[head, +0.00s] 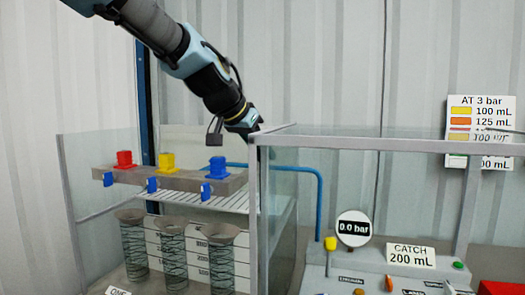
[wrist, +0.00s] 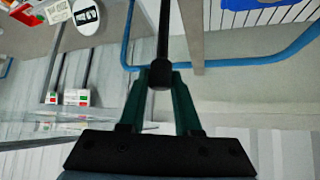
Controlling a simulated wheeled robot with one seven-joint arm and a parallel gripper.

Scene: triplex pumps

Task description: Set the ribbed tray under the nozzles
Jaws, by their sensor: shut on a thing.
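A white ribbed tray or rack (head: 190,199) lies under the manifold with its blue nozzles (head: 152,185) and above the tall cylinders. White ribs also show at the top right of the wrist view (wrist: 262,16). My gripper (head: 256,131) is up and right of the manifold, close to the corner of the clear-walled enclosure. In the wrist view my gripper (wrist: 160,76) has its teal fingers shut on the knobbed end of a black rod (wrist: 163,35). The rod's far end is out of frame, so I cannot tell what it joins.
Three cylinders (head: 172,250) stand below the ribs. A blue pipe (head: 319,195) bends behind the enclosure's glass. Red, yellow and blue caps (head: 218,166) top the manifold.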

